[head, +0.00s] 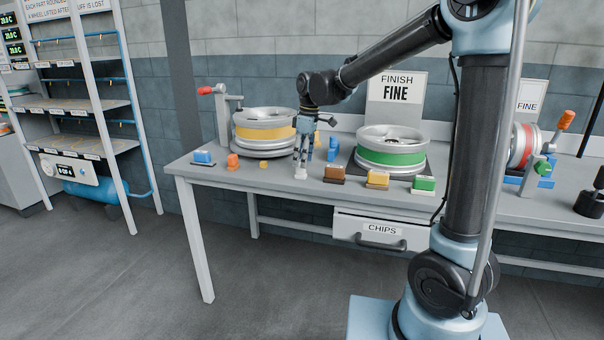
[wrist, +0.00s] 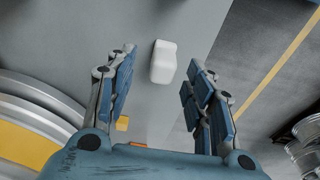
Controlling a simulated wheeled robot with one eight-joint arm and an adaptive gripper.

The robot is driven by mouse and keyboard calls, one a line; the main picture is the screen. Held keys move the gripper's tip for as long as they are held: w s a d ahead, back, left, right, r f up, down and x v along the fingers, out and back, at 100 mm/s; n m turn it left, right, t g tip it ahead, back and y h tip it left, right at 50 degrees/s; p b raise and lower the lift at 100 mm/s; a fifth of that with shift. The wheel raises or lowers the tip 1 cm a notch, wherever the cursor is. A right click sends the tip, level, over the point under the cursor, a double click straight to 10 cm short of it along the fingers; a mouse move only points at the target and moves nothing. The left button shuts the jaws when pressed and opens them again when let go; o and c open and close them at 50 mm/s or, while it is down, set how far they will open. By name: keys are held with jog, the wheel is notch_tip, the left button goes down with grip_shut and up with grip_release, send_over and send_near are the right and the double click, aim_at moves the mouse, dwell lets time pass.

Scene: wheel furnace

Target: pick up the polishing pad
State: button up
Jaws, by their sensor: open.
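A small white block (head: 300,173), which looks like the polishing pad, sits near the front edge of the grey workbench (head: 225,178). It also shows in the wrist view as a rounded white piece (wrist: 163,62), lying in the gap between the two fingers and apart from both. My gripper (head: 301,154) points down just above the white block. Its jaws are open, with nothing between them held. The block's underside is hidden.
Wheels with a yellow band (head: 265,130) and a green band (head: 391,153) stand behind. A blue-and-white block (head: 203,158) and an orange piece (head: 233,162) lie left. Brown (head: 334,174), yellow (head: 377,180) and green (head: 424,185) blocks line the front edge at right.

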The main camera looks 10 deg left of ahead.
aim_at(301, 169)
jog(key=shift+s+a+f, duration=0.1)
jog(key=shift+a+f, duration=0.1)
jog(key=shift+f, duration=1.05)
jog(key=shift+a+f, duration=0.2)
jog(key=shift+f, duration=1.05)
grip_shut()
